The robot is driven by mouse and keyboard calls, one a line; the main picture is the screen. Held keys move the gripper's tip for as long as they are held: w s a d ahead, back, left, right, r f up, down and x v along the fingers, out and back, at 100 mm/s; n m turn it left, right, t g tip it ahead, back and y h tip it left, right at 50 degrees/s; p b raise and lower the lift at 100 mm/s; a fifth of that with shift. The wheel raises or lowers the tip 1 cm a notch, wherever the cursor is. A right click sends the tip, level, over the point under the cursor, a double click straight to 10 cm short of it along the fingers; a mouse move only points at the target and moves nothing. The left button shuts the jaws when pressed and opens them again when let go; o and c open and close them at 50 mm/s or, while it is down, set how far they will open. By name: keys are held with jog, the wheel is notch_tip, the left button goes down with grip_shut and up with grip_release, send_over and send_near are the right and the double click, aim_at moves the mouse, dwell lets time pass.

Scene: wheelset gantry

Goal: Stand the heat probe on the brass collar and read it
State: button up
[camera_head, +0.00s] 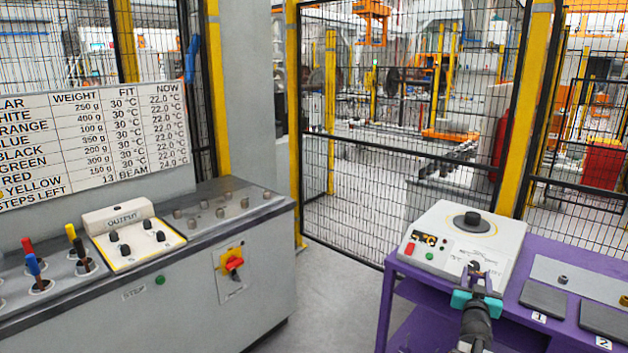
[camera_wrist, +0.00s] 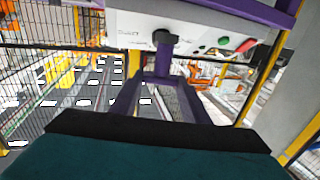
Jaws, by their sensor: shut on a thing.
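My gripper (camera_head: 476,274) is at the front face of a white instrument box (camera_head: 440,240) on the purple bench. A small brass-coloured piece (camera_head: 624,300), maybe the brass collar, lies at the right edge of the head view, partly cut off.
Dark pads (camera_head: 544,298) labelled 1 and 2 lie on the purple bench (camera_head: 520,250), with a grey plate behind. A black round knob (camera_head: 472,219) tops the box. A control desk (camera_head: 190,260) with levers and a chart (camera_head: 95,140) stand left. Mesh fencing is behind; floor between is clear.

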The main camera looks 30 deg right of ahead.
jog(key=w+a+r+n+t+y, duration=0.2)
jog(key=w+a+n+t+y, duration=0.5)
jog(key=w+a, duration=1.65)
jog(key=w+a+n+y, duration=0.2)
jog(key=a+y, duration=0.3)
jog(key=a, duration=0.5)
jog(key=w+a+n+y, duration=0.3)
jog(key=a+y, duration=0.1)
jog(key=a, duration=0.6)
jog(key=s+a+f+n+g+y, duration=0.1)
jog(key=s+a+n+g+y, duration=0.1)
jog(key=a, duration=0.5)
jog(key=s+a+f+n+g+y, duration=0.1)
jog(key=s+a+n+g+y, duration=0.2)
jog(key=a+y, duration=0.3)
jog(key=s+a+f+n+g+y, duration=0.1)
jog(key=s+a+n+g+y, duration=0.1)
jog(key=a, duration=0.7)
jog(key=shift+s+a+f+n+y, duration=0.35)
jog(key=shift+s+n+y, duration=0.4)
jog(key=shift+n+y, duration=0.7)
